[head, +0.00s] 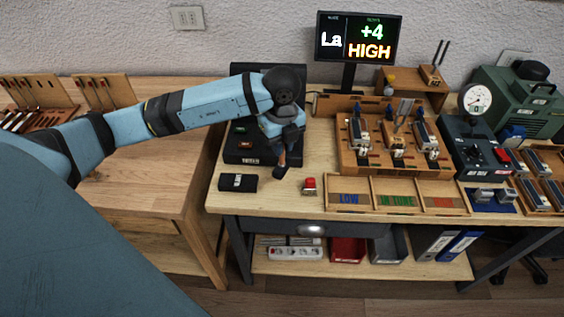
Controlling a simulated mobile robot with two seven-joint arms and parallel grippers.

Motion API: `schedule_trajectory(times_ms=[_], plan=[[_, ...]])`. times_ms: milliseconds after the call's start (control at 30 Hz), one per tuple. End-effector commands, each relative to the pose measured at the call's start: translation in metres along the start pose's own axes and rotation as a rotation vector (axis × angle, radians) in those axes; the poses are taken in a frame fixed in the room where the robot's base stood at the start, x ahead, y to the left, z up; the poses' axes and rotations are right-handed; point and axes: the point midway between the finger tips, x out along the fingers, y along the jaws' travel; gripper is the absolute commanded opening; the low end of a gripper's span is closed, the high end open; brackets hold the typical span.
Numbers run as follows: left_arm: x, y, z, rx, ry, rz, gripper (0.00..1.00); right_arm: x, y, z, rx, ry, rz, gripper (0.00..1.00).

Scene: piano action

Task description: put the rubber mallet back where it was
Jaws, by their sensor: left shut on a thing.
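My left gripper (287,140) is above the left part of the workbench (270,200), pointing down, in front of a dark box. It is shut on the rubber mallet (281,160). A short brown handle piece and a dark lower end show below the fingers; the rest is hidden by the gripper. The mallet's lower end looks close to the bench top; I cannot tell if it touches. A black block with a pale label (238,182) lies on the bench to the left of the mallet. My right gripper is not in view.
A red button (309,184) stands right of the mallet. Further right are a sorting tray (394,209) marked LOW and IN TUNE and a wooden fixture (352,170). A display (358,38) reading "La +4 HIGH" stands behind. A wooden table (150,190) adjoins on the left.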

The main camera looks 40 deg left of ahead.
Motion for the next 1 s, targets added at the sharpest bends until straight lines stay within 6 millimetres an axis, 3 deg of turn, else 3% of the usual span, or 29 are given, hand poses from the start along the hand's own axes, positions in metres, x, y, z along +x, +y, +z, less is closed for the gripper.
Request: schedule_trajectory(times_ms=[100, 333, 567, 967, 1000], plan=[[0.019, 0.0, 0.0, -0.001, 0.001, 0.002, 0.0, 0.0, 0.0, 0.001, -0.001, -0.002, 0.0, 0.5], [0.035, 0.0, 0.0, 0.0, 0.001, 0.001, 0.0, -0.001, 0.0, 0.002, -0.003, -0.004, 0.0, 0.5], [0.067, 0.0, 0.0, -0.001, 0.001, 0.002, 0.0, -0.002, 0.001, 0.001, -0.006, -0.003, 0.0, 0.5], [0.074, 0.0, 0.0, 0.0, 0.0, -0.001, 0.0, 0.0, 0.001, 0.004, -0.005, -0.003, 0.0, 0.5], [0.072, 0.0, 0.0, 0.0, 0.0, -0.001, 0.26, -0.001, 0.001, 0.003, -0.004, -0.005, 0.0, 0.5]])
